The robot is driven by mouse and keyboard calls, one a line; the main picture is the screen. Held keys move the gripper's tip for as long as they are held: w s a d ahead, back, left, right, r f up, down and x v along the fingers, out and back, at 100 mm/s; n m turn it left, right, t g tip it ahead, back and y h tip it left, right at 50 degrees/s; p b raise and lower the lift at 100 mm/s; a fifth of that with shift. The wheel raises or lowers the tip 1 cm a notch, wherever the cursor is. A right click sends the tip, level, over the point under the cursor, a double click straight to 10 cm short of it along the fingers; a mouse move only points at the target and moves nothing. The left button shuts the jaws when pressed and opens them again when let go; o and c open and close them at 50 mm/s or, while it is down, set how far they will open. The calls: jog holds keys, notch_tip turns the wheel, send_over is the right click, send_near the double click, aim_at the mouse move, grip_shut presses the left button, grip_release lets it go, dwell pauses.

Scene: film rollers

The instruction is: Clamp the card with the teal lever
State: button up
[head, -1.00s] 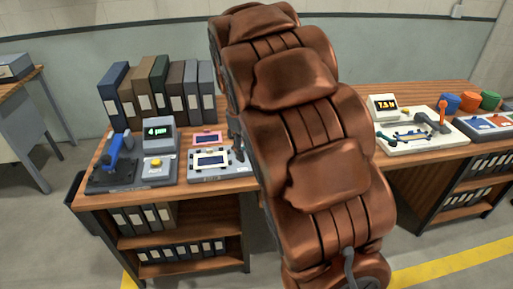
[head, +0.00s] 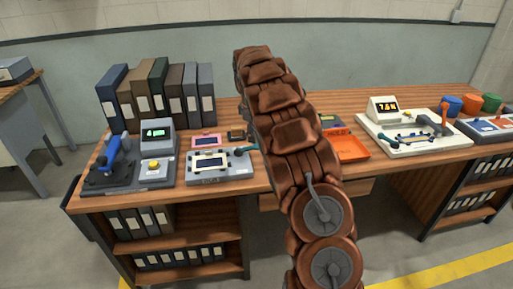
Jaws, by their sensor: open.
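A grey clamp fixture (head: 217,176) sits on the left part of the bench. A card with a pale frame and dark window (head: 210,162) lies on top of it. Part of the lever area is close to or behind my arm in this view, so I cannot tell if the lever touches the card. My brown arm crosses the middle of the picture; my gripper is hidden.
A pink-framed card (head: 205,141) and a small dark piece (head: 236,134) lie behind the fixture. A blue-handled press (head: 117,160) stands at left, with binders (head: 158,92) behind. An orange tray (head: 347,145) and a white gauge fixture (head: 405,140) stand right of my arm.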

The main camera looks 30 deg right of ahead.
aim_at(257, 146)
jog(key=shift+w+d+f+p, duration=0.15)
jog(key=shift+d+f+p, duration=0.1)
jog(key=shift+f, duration=1)
jog(key=shift+w+d+f+p, duration=0.1)
jog(key=shift+d+f+p, duration=0.1)
jog(key=shift+f, duration=1)
jog(key=shift+w+d+f+p, duration=0.15)
jog(key=shift+f+p, duration=0.1)
jog(key=shift+f, duration=1)
grip_shut()
